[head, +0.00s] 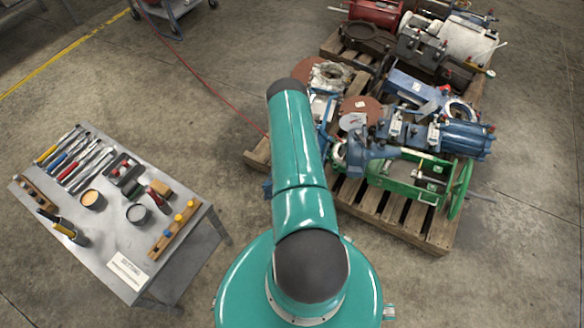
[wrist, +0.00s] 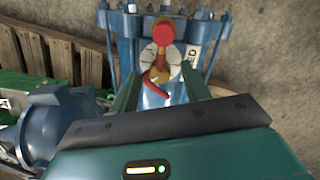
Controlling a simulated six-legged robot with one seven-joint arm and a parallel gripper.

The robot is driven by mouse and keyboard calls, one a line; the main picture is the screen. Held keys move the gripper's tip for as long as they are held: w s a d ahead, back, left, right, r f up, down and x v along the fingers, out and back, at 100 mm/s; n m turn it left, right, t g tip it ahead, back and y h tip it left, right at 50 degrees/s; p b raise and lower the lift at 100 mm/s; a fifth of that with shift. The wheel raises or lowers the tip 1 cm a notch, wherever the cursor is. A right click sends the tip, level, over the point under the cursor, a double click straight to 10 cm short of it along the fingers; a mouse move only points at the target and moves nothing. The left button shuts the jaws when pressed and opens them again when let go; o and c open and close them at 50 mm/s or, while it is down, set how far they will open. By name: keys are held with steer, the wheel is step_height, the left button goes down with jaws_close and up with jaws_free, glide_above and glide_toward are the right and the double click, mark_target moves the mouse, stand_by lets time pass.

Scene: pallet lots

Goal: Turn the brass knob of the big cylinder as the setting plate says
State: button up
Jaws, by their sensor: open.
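In the wrist view the big blue cylinder (wrist: 122,50) fills the top middle. A pale round dial (wrist: 174,68) sits on it, with a brass knob (wrist: 158,72) in front. My gripper (wrist: 161,84) is open, with one green finger on each side of the dial; I cannot tell whether either touches the knob. In the head view my arm hides the gripper and knob. A white setting plate (head: 128,271) lies at the table's front edge; its smaller print is unreadable.
A grey table (head: 105,225) with tools stands at the left. A wooden pallet (head: 385,212) carries crowded machine parts, including a green frame (head: 410,176) with a handwheel and a blue flanged part (wrist: 60,125) close to my gripper. Bare concrete lies between table and pallet.

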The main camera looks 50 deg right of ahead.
step_height(320, 180, up, 13)
steer(key=w+d, duration=0.1)
steer(key=shift+d+f, duration=0.1)
steer(key=shift+f, duration=0.05)
stand_by(0.5)
